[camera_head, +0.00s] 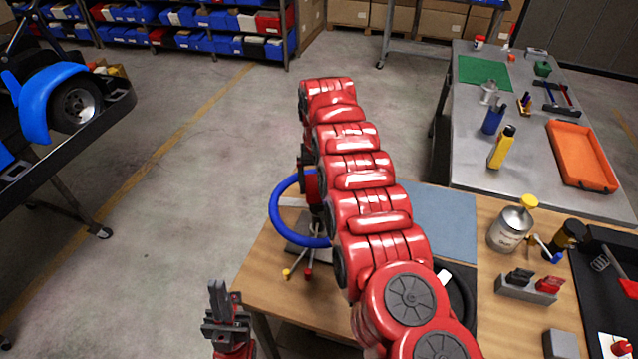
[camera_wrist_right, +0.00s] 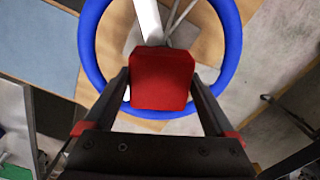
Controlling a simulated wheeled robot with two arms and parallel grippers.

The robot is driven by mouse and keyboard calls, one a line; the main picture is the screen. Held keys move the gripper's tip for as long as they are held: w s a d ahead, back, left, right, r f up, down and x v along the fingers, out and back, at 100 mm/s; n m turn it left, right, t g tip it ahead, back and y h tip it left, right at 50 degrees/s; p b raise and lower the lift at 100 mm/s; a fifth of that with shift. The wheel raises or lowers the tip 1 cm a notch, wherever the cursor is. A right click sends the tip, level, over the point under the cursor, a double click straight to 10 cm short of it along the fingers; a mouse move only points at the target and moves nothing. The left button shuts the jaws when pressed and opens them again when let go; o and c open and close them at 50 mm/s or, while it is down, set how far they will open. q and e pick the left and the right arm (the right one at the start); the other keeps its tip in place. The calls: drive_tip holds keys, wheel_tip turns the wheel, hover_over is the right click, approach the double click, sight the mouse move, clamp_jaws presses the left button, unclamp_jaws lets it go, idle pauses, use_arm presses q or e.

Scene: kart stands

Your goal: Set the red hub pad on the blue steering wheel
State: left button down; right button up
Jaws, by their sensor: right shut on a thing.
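The blue steering wheel (camera_head: 275,222) stands at the left end of the wooden table, its right part hidden behind my right arm. In the right wrist view its blue rim (camera_wrist_right: 92,50) circles the red hub pad (camera_wrist_right: 161,85). My right gripper (camera_wrist_right: 161,77) is shut on the pad, with one dark finger at each side. The pad appears over the middle of the wheel and hides the hub; I cannot tell whether it touches. My left gripper (camera_head: 227,300) is upright off the table's front left, apart from the wheel; its finger gap is unclear.
The wooden table (camera_head: 490,320) holds a blue-grey mat (camera_head: 452,222), a can (camera_head: 511,228) and a small grey block rack (camera_head: 526,288). A metal bench (camera_head: 465,165) with an orange tray (camera_head: 582,155) stands behind. Floor left of the table is clear.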

idle(0.3)
drive_tip(key=shift+b, duration=0.45)
drive_tip(key=shift+f+b, duration=0.3)
drive_tip(key=shift+f, duration=0.3)
drive_tip(key=o, duration=1.1)
